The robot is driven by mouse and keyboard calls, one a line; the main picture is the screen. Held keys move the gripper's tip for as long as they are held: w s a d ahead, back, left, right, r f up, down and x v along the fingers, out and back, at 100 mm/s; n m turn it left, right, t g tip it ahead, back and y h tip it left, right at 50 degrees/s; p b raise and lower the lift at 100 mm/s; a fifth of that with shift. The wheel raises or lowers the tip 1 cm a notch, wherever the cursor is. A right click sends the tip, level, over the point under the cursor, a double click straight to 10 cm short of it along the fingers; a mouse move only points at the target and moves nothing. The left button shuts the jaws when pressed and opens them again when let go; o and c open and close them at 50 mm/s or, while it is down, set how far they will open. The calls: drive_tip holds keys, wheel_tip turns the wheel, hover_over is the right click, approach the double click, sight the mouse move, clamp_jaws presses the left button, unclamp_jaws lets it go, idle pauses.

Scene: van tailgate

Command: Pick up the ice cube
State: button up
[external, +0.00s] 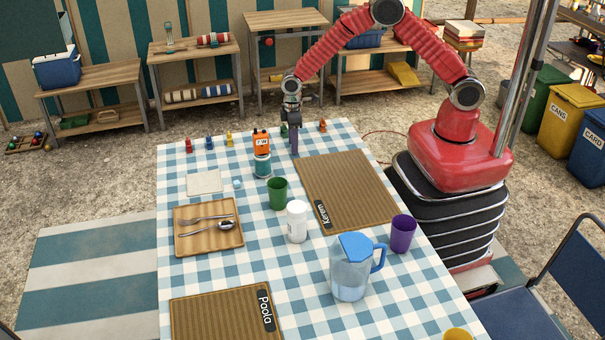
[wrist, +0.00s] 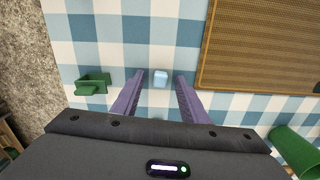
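The ice cube (wrist: 160,77) is a small pale blue block on the checked tablecloth in the wrist view. My gripper (wrist: 160,73) is open. Its purple fingers stand to the left and right of the cube, with a gap on each side; I cannot tell how high the tips are. In the external view, my gripper (external: 295,153) points down at the far edge of the brown mat, and its fingers appear to hide this cube. Another small pale blue cube (external: 237,184) lies beside the white napkin in the external view; I cannot tell if it is ice.
A green figure (wrist: 93,84) stands left of the fingers. The brown mat (wrist: 262,45) lies right. A green cup (external: 277,194), an orange device (external: 261,139) on a teal can (external: 262,165), and a white bottle (external: 297,222) stand nearby. Bare cloth surrounds the cube.

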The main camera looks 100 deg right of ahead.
drive_tip(key=shift+c, duration=0.5)
clamp_jaws()
